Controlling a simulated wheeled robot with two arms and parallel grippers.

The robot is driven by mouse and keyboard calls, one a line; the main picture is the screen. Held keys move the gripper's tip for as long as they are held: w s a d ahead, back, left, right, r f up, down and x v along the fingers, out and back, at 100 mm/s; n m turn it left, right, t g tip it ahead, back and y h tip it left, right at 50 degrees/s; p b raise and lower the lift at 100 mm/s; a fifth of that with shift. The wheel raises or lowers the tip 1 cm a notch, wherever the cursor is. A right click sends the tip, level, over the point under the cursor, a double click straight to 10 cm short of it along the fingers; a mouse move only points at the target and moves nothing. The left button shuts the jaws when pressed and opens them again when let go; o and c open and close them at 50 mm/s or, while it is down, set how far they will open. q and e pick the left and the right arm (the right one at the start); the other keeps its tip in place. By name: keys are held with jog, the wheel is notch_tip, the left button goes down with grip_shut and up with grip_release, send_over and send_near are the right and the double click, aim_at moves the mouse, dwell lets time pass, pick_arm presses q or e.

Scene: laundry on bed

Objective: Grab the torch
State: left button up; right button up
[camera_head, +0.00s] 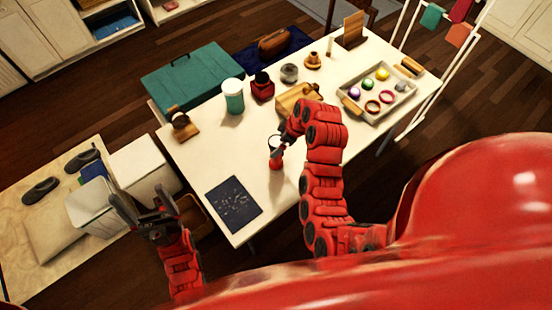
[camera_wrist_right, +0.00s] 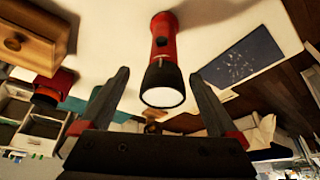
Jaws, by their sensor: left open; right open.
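The torch (camera_head: 276,163) is red and black and stands near the middle of the white table. In the right wrist view the torch (camera_wrist_right: 163,45) shows its red body and black head with a pale lens, pointing towards my palm. My right gripper (camera_head: 281,145) is at the torch. In its wrist view the two fingers (camera_wrist_right: 158,76) are apart, one on each side of the torch head, with gaps on both sides. My left gripper (camera_head: 138,194) is open and empty, off the table's left side, above the white boxes.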

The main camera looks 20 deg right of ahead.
jog(key=p+x, duration=0.2)
jog(key=shift+s+f, duration=0.2)
jog(key=shift+f, duration=0.15)
jog(key=shift+x, duration=0.8)
grip_shut()
